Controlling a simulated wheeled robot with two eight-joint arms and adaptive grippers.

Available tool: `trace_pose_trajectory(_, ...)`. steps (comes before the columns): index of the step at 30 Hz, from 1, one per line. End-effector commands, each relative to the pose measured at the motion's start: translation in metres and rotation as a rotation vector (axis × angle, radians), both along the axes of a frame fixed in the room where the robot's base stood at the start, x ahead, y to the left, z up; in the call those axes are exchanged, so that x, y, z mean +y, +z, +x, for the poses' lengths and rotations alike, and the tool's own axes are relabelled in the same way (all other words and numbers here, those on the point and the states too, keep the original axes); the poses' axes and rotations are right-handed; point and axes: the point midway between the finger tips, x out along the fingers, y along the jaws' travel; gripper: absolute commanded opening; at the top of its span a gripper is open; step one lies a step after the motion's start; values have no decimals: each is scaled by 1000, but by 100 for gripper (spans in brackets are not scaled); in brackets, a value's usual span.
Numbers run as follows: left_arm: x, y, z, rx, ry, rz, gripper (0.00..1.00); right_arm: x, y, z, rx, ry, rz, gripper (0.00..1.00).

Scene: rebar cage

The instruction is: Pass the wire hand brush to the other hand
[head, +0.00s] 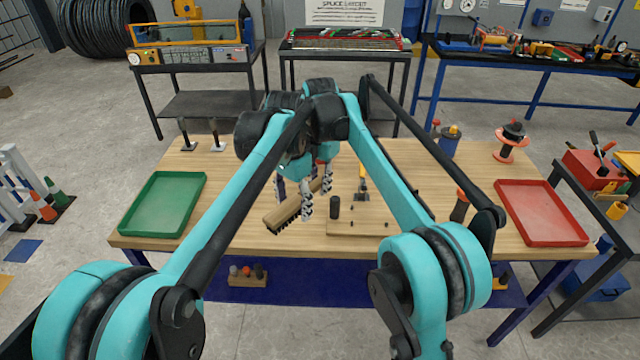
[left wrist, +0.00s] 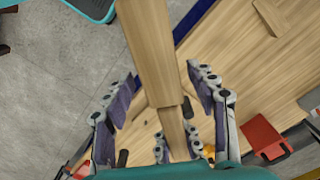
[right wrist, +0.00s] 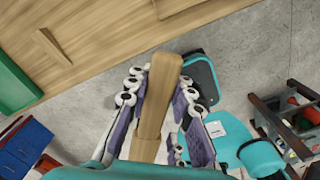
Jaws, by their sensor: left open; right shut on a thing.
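The wire hand brush (head: 286,213) has a pale wooden block with dark bristles beneath, and it slants above the workbench in the head view. My left gripper (head: 293,204) is open, with its fingers on either side of the brush. In the left wrist view the brush (left wrist: 152,55) runs between these spread fingers, with gaps at both sides. My right gripper (head: 321,182) is shut on the brush just behind, partly hidden by my left gripper and arms. In the right wrist view the brush's wooden handle (right wrist: 157,95) stands between its fingers.
The wooden workbench (head: 410,235) carries a green tray (head: 165,203) at left and a red tray (head: 541,212) at right. A wooden board (head: 350,229) with a dark peg lies close to the brush. A red spool (head: 511,143) stands at the back right.

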Motion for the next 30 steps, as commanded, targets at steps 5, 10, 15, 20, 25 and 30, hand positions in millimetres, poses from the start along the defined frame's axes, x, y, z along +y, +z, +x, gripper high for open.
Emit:
trace_pose_trajectory(5, 0, 20, 0, 0, 0, 0, 57, 0, 0, 0, 0, 0, 0, 0)
trace_pose_trajectory(10, 0, 48, 0, 0, 0, 0, 57, 0, 0, 0, 0, 0, 0, 0)
trace_pose_trajectory(15, 0, 70, 1, 0, 2, -3, 57, 0, -1, 0, 0, 0, 0, 0)
trace_pose_trajectory(20, 3, 79, -1, -11, 17, -8, 57, 1, -2, 0, 0, 2, 0, 0)
trace_pose_trajectory(25, 22, 77, -24, -74, 95, -24, 57, -1, -3, 2, 0, -2, 0, 0)
trace_pose_trajectory(30, 52, 56, -69, -206, 246, -57, 57, -2, -2, 1, 0, -3, 0, 0)
